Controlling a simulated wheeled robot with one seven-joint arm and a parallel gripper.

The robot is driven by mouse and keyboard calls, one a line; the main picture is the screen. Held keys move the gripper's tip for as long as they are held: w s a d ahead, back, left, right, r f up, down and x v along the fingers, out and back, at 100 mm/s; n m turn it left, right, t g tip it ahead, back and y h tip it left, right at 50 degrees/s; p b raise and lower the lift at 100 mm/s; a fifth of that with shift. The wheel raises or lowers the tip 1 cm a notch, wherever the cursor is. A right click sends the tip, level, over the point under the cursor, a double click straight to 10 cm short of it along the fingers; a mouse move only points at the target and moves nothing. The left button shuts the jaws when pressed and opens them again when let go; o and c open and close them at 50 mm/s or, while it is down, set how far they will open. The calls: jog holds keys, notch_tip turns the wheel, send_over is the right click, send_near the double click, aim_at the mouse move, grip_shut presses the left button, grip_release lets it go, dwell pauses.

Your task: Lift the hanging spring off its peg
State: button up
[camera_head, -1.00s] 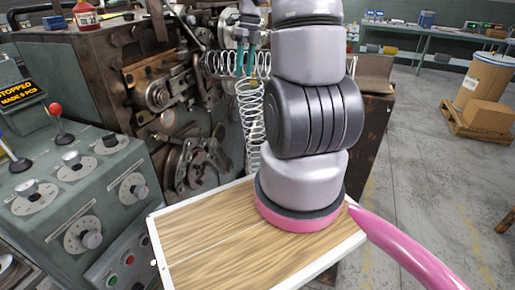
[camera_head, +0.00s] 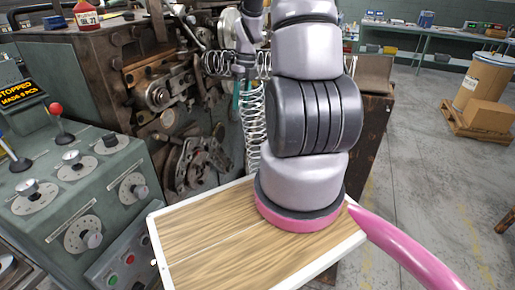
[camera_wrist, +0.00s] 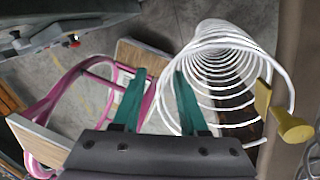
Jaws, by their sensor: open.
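The hanging spring is a white wire coil, seen upright in the head view (camera_head: 253,128) beside my arm. In the wrist view I look down through the spring (camera_wrist: 240,85), which fills the right half. The peg (camera_wrist: 292,127) is yellow with a round knob, at the spring's right rim. My gripper (camera_wrist: 160,75) has two teal fingers, open, at the spring's left side. The left edge of the top loop appears between the fingers, the right finger overlapping the coil; contact is unclear. In the head view my gripper (camera_head: 241,98) points down, partly hidden by the coil and arm.
A horizontal spring (camera_head: 221,63) lies behind my wrist, by the coiler machine (camera_head: 150,75). A control console (camera_head: 70,185) stands left. A wooden board with a white rim (camera_head: 205,240) lies below. Open floor (camera_head: 420,170) is at the right.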

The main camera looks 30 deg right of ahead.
grip_shut()
dwell(1.4)
